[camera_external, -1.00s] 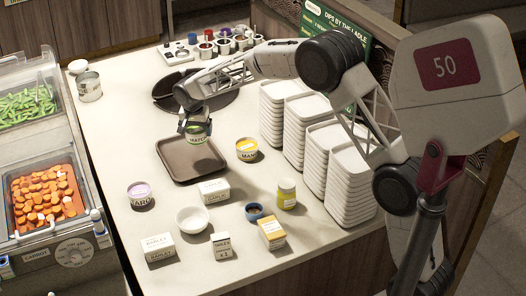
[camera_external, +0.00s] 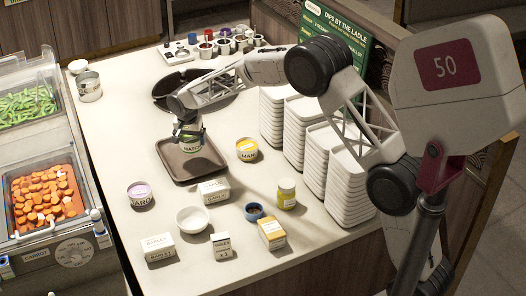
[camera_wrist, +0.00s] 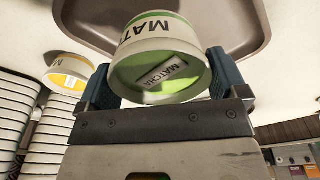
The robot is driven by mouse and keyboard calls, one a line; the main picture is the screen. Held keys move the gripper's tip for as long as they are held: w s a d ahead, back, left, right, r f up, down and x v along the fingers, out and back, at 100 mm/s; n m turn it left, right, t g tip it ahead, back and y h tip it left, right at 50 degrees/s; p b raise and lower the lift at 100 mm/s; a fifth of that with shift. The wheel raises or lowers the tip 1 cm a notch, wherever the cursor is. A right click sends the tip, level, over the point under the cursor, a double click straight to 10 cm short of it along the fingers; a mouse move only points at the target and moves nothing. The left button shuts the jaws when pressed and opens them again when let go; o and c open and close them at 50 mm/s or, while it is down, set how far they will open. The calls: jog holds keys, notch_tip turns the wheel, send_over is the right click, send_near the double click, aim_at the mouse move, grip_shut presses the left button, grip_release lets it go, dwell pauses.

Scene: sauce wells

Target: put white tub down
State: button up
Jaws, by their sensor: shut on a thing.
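The white tub with a green band and a "MATCHA" label (camera_wrist: 160,57) is held between my gripper's two blue fingers (camera_wrist: 160,83) in the wrist view. In the external view my gripper (camera_external: 189,133) is shut on the tub (camera_external: 191,147), over the brown tray (camera_external: 175,172). The tub is over the upper part of the tray, and I cannot tell whether its base touches the tray. The tray's rim also shows behind the tub in the wrist view (camera_wrist: 245,35).
A yellow-labelled tub (camera_external: 247,150) stands just right of the tray. Stacked white trays (camera_external: 285,118) line the right. The counter left of the tray is clear.

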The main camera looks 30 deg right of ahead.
jog(key=shift+f, duration=1.25)
jog(key=shift+f, duration=1.9)
jog(key=shift+f, duration=0.15)
jog(key=o, duration=0.7)
jog(key=r, duration=0.8)
jog(key=s+r, duration=0.1)
jog(key=r, duration=0.3)
jog(key=shift+s+a+r, duration=0.1)
jog(key=shift+a, duration=0.3)
